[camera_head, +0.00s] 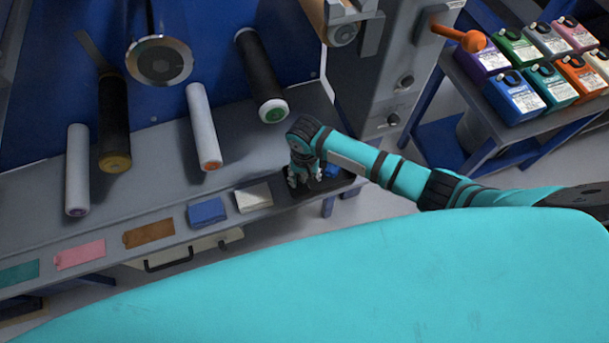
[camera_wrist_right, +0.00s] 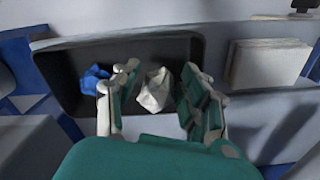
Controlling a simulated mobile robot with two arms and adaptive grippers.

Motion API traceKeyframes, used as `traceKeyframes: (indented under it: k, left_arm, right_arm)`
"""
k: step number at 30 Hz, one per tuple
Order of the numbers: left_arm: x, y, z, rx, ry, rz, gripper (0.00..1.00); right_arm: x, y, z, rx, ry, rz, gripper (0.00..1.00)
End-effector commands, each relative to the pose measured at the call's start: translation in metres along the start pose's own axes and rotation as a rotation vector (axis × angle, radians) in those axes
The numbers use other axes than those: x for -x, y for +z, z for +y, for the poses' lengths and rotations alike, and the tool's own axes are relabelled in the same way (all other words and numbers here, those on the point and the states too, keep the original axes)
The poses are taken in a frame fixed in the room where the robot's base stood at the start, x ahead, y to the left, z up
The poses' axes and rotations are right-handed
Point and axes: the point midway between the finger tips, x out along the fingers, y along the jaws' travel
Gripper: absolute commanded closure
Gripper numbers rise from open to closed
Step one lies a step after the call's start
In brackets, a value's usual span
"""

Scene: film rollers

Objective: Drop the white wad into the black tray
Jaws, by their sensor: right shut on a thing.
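The black tray (camera_wrist_right: 60,62) sits on the edge of the grey bench; in the head view the tray (camera_head: 300,191) is partly hidden by my right arm. My right gripper (camera_wrist_right: 158,88) is over the tray, its fingers on both sides of the white wad (camera_wrist_right: 153,92). It is shut on the wad, within the tray's outline. Whether the wad touches the tray floor I cannot tell. A blue wad (camera_wrist_right: 92,78) lies in the tray beside the fingers. The right gripper (camera_head: 304,178) also shows in the head view, pointing down. My left gripper is not in view.
A white folded cloth stack (camera_head: 254,197) and a blue one (camera_head: 207,211) lie beside the tray, with brown, pink and green cloths further left. Rollers (camera_head: 203,128) stand along the bench behind. Coloured jugs (camera_head: 515,95) fill a cart at the right.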

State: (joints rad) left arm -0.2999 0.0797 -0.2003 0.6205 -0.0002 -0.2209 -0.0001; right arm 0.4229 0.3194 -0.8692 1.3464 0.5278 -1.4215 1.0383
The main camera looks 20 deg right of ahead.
Motion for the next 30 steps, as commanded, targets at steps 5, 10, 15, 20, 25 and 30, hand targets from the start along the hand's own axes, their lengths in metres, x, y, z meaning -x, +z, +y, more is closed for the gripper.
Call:
traceKeyframes:
  k: [5, 10, 15, 20, 25, 30]
  left_arm:
    - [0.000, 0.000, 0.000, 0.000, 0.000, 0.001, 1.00]
    - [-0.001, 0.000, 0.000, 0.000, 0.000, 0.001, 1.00]
    - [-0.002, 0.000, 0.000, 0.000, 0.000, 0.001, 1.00]
    - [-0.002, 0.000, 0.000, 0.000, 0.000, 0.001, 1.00]
    - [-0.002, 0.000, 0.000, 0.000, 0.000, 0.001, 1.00]
    - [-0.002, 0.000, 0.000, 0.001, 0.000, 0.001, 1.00]
  right_arm:
    - [0.000, 0.000, -0.001, 0.000, -0.001, 0.000, 0.72]
    - [-0.004, 0.000, -0.001, 0.000, -0.002, 0.000, 0.72]
    - [-0.009, 0.000, -0.001, 0.000, -0.002, 0.000, 0.72]
    - [-0.012, 0.000, -0.001, 0.000, -0.002, 0.001, 0.72]
    - [-0.012, 0.000, -0.001, 0.000, -0.002, 0.001, 0.42]
    - [-0.011, 0.000, -0.001, 0.000, -0.003, 0.001, 0.33]
